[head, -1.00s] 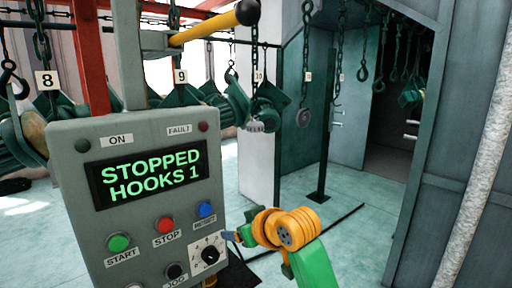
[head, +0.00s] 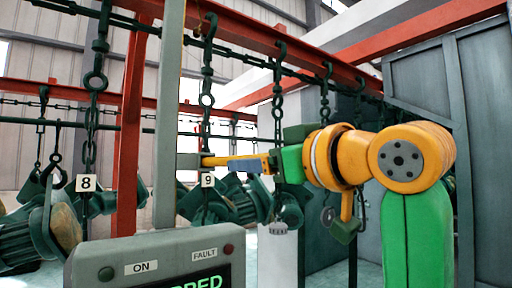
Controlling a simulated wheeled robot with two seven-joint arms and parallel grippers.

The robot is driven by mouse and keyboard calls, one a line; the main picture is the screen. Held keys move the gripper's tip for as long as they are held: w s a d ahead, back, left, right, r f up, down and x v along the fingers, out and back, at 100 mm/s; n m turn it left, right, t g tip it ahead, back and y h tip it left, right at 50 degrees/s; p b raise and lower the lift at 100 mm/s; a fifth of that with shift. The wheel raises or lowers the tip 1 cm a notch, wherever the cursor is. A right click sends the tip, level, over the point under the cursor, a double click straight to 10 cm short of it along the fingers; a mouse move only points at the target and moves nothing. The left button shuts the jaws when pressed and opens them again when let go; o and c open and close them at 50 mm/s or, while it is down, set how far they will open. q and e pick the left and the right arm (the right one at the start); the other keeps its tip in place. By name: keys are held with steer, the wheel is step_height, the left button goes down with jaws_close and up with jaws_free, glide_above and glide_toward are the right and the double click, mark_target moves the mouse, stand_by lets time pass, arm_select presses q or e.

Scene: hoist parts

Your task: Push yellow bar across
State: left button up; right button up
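The yellow bar (head: 216,161) sticks out to the right from a grey upright post (head: 170,120) above the control panel. My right arm comes in from the right, and the blue-grey finger of my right gripper (head: 248,167) overlaps the bar's outer part. I cannot tell whether it grips the bar or only lies against it. The bar's black end knob is hidden behind my gripper and wrist. My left gripper is not in view.
The grey control panel (head: 150,250) stands at the lower left, its screen cut off. Chains with hooks hang from a red overhead rail (head: 300,58) behind my arm. Tags 8 (head: 86,183) and 9 (head: 208,180) hang there. A grey metal cabinet (head: 480,130) stands at the right.

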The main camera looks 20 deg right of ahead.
steer(key=shift+w+a, duration=0.1)
steer(key=shift+w, duration=0.15)
steer(key=shift+s+r, duration=0.1)
steer(key=shift+s, duration=0.45)
steer(key=shift+c, duration=1)
jaws_close()
